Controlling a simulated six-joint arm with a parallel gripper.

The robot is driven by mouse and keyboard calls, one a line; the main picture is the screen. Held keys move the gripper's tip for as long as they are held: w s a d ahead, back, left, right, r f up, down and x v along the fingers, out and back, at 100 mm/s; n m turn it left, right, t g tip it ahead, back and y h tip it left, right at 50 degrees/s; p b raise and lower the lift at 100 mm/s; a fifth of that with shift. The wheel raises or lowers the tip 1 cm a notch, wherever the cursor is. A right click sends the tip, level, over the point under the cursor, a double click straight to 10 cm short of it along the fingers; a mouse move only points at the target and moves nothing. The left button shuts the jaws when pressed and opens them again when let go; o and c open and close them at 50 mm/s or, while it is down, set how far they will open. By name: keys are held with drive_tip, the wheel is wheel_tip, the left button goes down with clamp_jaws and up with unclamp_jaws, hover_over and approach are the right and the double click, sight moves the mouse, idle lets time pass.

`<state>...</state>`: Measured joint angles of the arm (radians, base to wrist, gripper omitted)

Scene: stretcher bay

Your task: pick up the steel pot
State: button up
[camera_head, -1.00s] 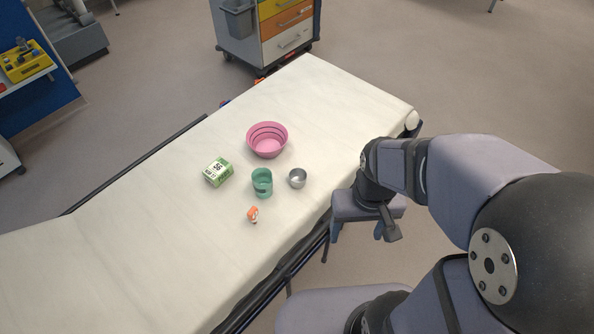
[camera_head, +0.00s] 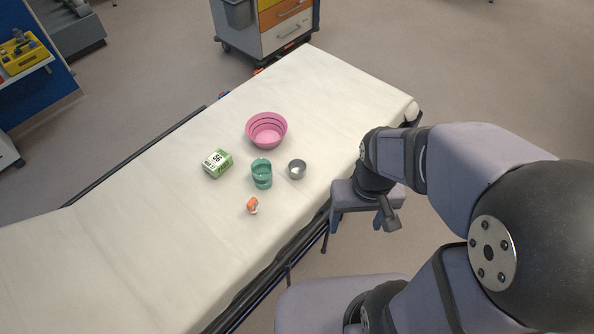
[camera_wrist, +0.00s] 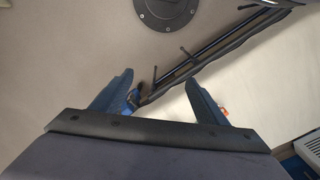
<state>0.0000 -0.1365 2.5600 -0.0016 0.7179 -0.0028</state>
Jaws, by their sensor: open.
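The steel pot (camera_head: 297,169) is a small, round, grey metal vessel standing upright on the white stretcher sheet (camera_head: 120,225), near its right side. The pot cannot be made out in the wrist view.
A pink bowl (camera_head: 267,131), a green-and-white box (camera_head: 217,163) and a small orange-and-white item (camera_head: 252,205) share the sheet with the pot. A drawer cart (camera_head: 270,28) stands beyond the stretcher. The sheet at lower left is bare. A dark rail (camera_wrist: 215,52) crosses the wrist view.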

idle(0.4)
wheel_tip(320, 180, up, 5)
drive_tip(key=w+d+f+t+h+b, duration=0.1)
drive_tip(key=w+f+t+b, duration=0.15)
drive_tip(key=w, duration=0.25)
drive_tip(key=w+d+f+t+b, duration=0.2)
drive_tip(key=w+b, duration=0.2)
drive_tip(key=w, duration=0.1)
wheel_tip(320, 180, up, 4)
drive_tip(key=n+t+y+b, duration=0.4)
drive_tip(key=t+y+b, duration=0.3)
drive_tip(key=t+b, duration=0.7)
hover_over(295, 161)
drive_tip(key=r+b+v, duration=0.1)
drive_tip(key=b+v, duration=0.2)
drive_tip(key=v, duration=0.3)
drive_tip(key=g, duration=0.4)
drive_tip(key=shift+t, duration=0.25)
wheel_tip(295, 161, down, 25)
drive_tip(key=shift+d+f+p, duration=0.1)
drive_tip(key=shift+d+p, duration=0.1)
drive_tip(key=shift+p, duration=0.3)
drive_tip(key=shift+w+n, duration=0.15)
drive_tip(key=shift+n, duration=0.15)
